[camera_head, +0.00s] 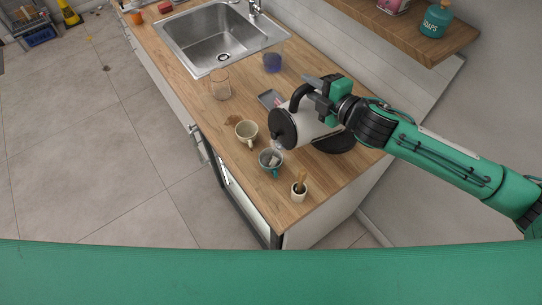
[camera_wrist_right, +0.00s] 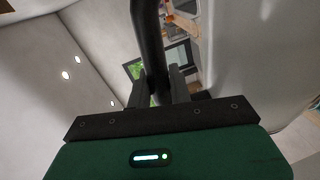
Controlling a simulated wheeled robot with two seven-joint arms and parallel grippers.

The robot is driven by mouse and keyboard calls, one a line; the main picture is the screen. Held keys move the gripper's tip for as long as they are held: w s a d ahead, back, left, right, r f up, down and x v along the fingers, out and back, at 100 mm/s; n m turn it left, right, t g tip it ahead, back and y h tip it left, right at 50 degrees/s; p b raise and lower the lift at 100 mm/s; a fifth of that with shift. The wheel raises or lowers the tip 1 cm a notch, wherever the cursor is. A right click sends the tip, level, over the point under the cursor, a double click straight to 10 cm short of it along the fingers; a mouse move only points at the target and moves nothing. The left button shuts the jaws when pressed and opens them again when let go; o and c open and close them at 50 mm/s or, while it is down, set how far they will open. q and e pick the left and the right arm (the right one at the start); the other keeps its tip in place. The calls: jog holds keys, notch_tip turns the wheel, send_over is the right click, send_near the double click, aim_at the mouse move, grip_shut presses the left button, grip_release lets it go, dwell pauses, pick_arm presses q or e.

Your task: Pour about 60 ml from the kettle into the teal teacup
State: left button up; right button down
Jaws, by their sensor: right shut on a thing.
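The white kettle (camera_head: 309,127) with black lid and handle is tilted over the counter, its lid end toward the left. My right gripper (camera_head: 318,88) is shut on the kettle's black handle; the right wrist view shows the handle (camera_wrist_right: 149,45) between the fingers (camera_wrist_right: 155,88). The teal teacup (camera_head: 270,161) stands upright on the counter below the kettle's lower left end. Something pale shows at the cup's mouth, between it and the kettle; I cannot tell whether it is liquid or the spout. The level in the cup is unclear. My left gripper is not in view.
A cream cup (camera_head: 246,132) stands left of the teal one. A black base (camera_head: 335,143) lies beneath the kettle.

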jog(key=shift+s+a+r, duration=0.1)
jog(key=shift+a+r, duration=0.1)
dwell(0.3)
jog(key=w+d, duration=0.1)
jog(key=w+d+m+b, duration=0.1)
jog(key=d, duration=0.1)
jog(key=shift+f, duration=0.1)
jog(key=shift+w+d+m+y+p, duration=0.3)
jog(key=shift+w+d+m+p, duration=0.35)
jog(key=shift+d, duration=0.25)
jog(key=shift+w+d+f, duration=0.1)
jog(key=shift+w+d, duration=0.05)
jog(key=shift+d, duration=0.05)
jog(key=shift+w+d+r+m+p, duration=0.2)
jog(key=shift+w+m+p, duration=0.1)
jog(key=shift+m, duration=0.15)
jog(key=shift+d+f, duration=0.1)
dwell(0.5)
